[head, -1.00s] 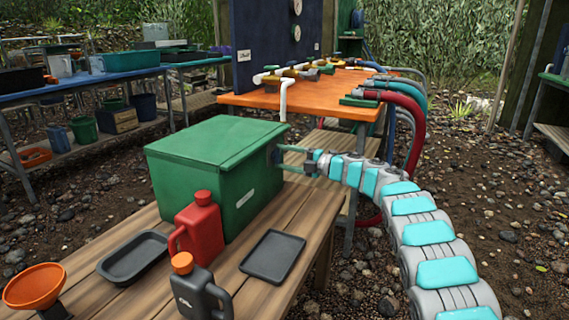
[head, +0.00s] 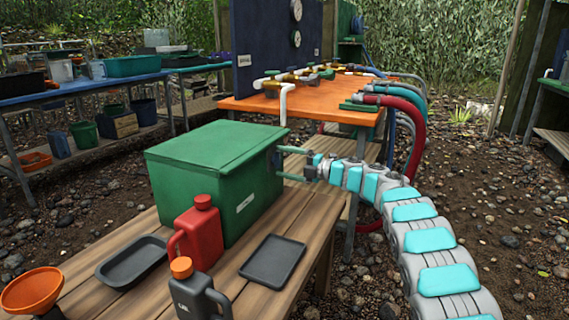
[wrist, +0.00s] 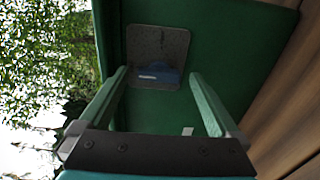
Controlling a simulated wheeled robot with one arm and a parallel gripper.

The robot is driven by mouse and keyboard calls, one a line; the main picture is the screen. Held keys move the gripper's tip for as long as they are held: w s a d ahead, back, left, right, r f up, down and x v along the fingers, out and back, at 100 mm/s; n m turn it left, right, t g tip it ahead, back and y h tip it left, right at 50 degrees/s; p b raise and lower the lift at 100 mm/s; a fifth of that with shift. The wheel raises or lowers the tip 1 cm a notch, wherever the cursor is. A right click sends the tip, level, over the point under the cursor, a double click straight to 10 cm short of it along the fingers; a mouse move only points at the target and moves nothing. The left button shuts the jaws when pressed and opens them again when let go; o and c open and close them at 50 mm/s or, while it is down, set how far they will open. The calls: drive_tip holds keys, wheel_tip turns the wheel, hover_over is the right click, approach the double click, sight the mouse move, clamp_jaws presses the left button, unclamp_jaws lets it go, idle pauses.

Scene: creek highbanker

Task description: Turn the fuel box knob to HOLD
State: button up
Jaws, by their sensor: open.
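The green fuel box (head: 205,185) stands on the wooden bench. Its right side faces my gripper. In the wrist view that green side (wrist: 215,45) carries a grey plate (wrist: 158,42) with a blue knob (wrist: 160,74) bearing a pale mark. My gripper (wrist: 158,74) is open, its two green fingers pointing at the box on either side of the knob. I cannot tell whether they touch it. In the head view my gripper (head: 281,164) is at the box's right side, and the knob is hard to make out. No HOLD lettering is readable.
A red jug (head: 200,235), a dark bottle (head: 192,292), two black trays (head: 271,262) (head: 134,262) and an orange funnel (head: 30,290) are on the bench. An orange table (head: 300,102) with pipes and hoses stands behind. Gravel ground lies to the right.

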drive_tip(key=v, duration=0.8)
idle(0.4)
